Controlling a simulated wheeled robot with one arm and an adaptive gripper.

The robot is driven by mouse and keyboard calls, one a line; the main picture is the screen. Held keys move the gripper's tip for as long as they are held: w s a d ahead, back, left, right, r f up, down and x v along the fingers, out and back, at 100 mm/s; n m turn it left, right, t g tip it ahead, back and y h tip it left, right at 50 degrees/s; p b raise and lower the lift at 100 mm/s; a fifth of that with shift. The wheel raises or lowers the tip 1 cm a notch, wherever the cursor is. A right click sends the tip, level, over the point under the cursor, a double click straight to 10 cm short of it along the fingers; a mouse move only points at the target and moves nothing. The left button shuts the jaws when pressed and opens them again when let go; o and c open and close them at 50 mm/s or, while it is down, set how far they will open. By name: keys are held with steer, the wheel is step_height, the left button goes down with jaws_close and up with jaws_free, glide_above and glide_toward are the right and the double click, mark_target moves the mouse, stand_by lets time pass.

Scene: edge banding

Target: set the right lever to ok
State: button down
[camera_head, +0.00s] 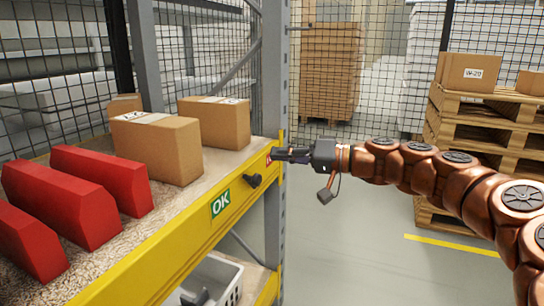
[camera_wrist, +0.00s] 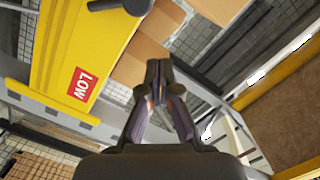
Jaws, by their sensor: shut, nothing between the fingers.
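The lever (camera_head: 254,180) is a small black handle on the front of the yellow shelf beam, between a green OK label (camera_head: 221,203) and a red label (camera_head: 269,160) mostly hidden by my gripper. In the wrist view the red label reads LOW (camera_wrist: 82,85), and the black lever (camera_wrist: 120,5) is cut off at the top edge. Which label the lever points to is hard to tell. My gripper (camera_head: 279,155) is shut and empty at the right end of the beam, right of the lever and apart from it. Its closed fingertips (camera_wrist: 158,70) show in the wrist view.
Several red blocks (camera_head: 65,204) and cardboard boxes (camera_head: 157,146) stand on the shelf above the yellow beam (camera_head: 170,257). A grey upright post (camera_head: 274,90) stands beside my gripper. Pallets (camera_head: 480,125) are stacked at the right. The floor in front is clear.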

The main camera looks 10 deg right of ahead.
steer(key=p+v, duration=0.2)
steer(key=v, duration=0.7)
steer(key=shift+r, duration=0.1)
steer(key=s+a+r+n+g+h+p, duration=0.1)
steer(key=s+a+r+g+h+p, duration=0.2)
steer(key=s+a+r+p, duration=0.35)
steer(key=s+a+r+n+g+h+p, duration=0.1)
steer(key=s+a+r+g+h+p, duration=0.25)
steer(key=s+a+p, duration=0.7)
steer(key=s+d+r+m+g+h+p, duration=0.1)
steer(key=s+d+r+m+h+p, duration=0.1)
steer(key=s+d+h+p, duration=0.2)
steer(key=s+d+r+m+g+h+p, duration=0.2)
steer(key=s+d+h+p, duration=0.3)
steer(key=s+d+p, duration=0.5)
steer(key=s+p, duration=0.4)
steer(key=p, duration=0.4)
steer(key=shift+s+r, duration=0.3)
steer(key=shift+r, duration=0.05)
steer(key=shift+d+g, duration=0.1)
steer(key=shift+g, duration=0.15)
